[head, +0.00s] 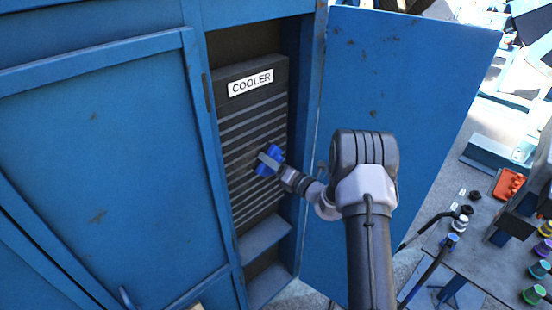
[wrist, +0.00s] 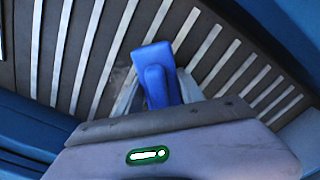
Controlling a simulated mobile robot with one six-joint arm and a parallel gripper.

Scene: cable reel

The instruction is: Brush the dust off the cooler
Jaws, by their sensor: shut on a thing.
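The cooler (head: 251,118) is a dark panel with pale horizontal slats and a white COOLER label, set inside the open blue cabinet. Its slats (wrist: 207,45) fill the upper wrist view. My gripper (head: 270,160) is in front of the slats at mid-height, shut on a blue brush (wrist: 155,72). Grey fingers flank the brush in the wrist view. The brush is at or very near the slats; contact cannot be told. A dull, brownish dusty patch (wrist: 119,76) shows beside the brush on the left. The brush's working end is hidden.
The open blue cabinet door (head: 440,80) stands to the right of my arm, close to it. A closed blue panel (head: 90,140) is on the left. A ledge (head: 264,238) juts out below the slats. A grey bench (head: 480,235) with small parts and a red tray (head: 508,184) is at right.

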